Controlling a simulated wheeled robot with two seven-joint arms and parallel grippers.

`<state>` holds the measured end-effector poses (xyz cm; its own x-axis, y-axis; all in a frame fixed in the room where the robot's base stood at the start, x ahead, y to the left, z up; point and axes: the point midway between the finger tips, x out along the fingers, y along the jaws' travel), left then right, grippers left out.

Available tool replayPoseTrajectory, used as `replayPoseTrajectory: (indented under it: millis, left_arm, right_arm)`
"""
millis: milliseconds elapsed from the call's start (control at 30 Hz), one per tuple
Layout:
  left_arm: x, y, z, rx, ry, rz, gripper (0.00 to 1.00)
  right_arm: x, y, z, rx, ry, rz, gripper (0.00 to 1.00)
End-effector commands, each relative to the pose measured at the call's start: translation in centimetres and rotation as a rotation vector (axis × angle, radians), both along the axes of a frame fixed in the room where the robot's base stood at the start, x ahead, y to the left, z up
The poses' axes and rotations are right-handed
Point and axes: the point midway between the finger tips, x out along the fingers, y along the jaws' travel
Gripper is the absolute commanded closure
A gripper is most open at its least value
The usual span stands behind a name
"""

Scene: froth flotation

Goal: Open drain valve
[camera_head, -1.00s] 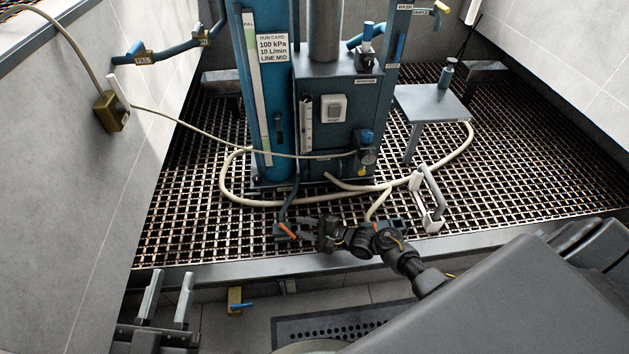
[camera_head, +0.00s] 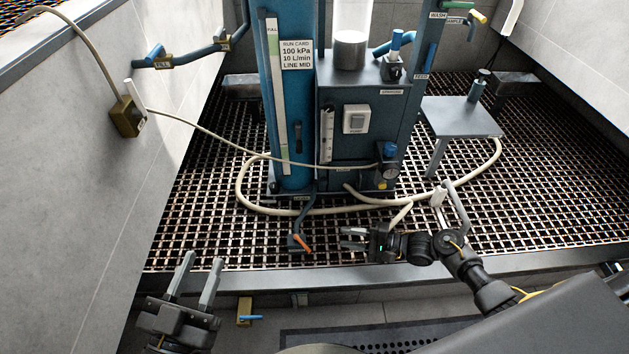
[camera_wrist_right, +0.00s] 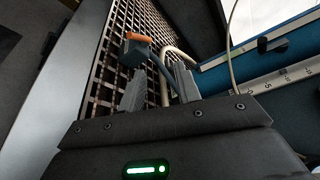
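A small dark valve with an orange lever (camera_head: 303,242) sits low on the grating, at the end of a short pipe from the blue column's foot. Its label is too small to read. The lever slants down to the right. My right gripper (camera_head: 342,238) is to the right of the lever, open, empty and apart from it, its fingers pointing left. In the right wrist view the orange lever (camera_wrist_right: 138,38) and its dark body show beyond the parted fingers. My left gripper (camera_head: 197,271) is open and empty at the lower left, fingers up.
The blue column (camera_head: 285,100) stands on the grating, with a control cabinet (camera_head: 350,165) beside it. A pale hose (camera_head: 245,190) loops around the base. A small side table (camera_head: 462,117) stands right. A brass valve with a blue handle (camera_head: 246,314) is below the grating's front edge.

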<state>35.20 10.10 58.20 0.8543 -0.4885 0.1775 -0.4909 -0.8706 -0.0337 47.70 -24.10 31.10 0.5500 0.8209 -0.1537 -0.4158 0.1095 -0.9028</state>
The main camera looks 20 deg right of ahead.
Motion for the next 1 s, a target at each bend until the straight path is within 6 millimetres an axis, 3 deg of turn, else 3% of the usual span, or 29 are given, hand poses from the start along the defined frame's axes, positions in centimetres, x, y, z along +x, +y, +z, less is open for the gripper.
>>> replayPoseTrajectory:
  millis: [300, 1000]
  left_arm:
    - [-0.1, 0.0, -0.2, 0.004, -0.002, 0.003, 0.64]
    - [-0.3, -0.4, -0.2, 0.010, -0.007, 0.002, 0.64]
  right_arm:
    - [1.1, 4.3, 5.1, -0.062, -0.400, 0.005, 0.67]
    - [-0.2, 10.3, 18.7, -0.187, -1.198, -0.187, 0.67]
